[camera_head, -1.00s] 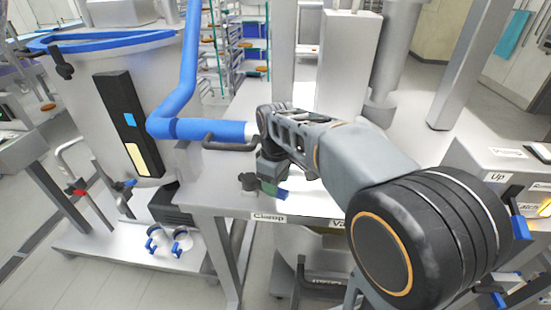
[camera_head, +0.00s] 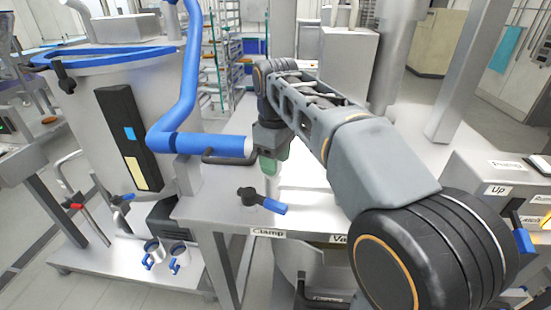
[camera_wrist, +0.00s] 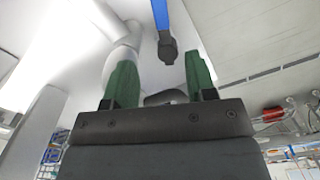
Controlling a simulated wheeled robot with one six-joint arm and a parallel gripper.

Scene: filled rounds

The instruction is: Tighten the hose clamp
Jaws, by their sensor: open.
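The clamp handle (camera_head: 272,205) has a black hub and a blue grip. It sits on the steel table top behind the "Clamp" label (camera_head: 268,233), its blue end pointing right and slightly towards the front. My gripper (camera_head: 270,168) has green fingers and hangs just above and behind the handle, apart from it in the picture. In the wrist view my gripper (camera_wrist: 161,80) is open, with nothing between its fingers. A blue bar with a black end (camera_wrist: 167,47) shows beyond the fingers; I cannot tell for sure that it is the handle.
A thick blue hose (camera_head: 180,100) comes down and ends beside my wrist, with a dark grip (camera_head: 228,157) near it. A steel vessel (camera_head: 85,110) stands at the left. A box labelled "Up" (camera_head: 480,165) stands at the right. A second label is partly hidden by my arm.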

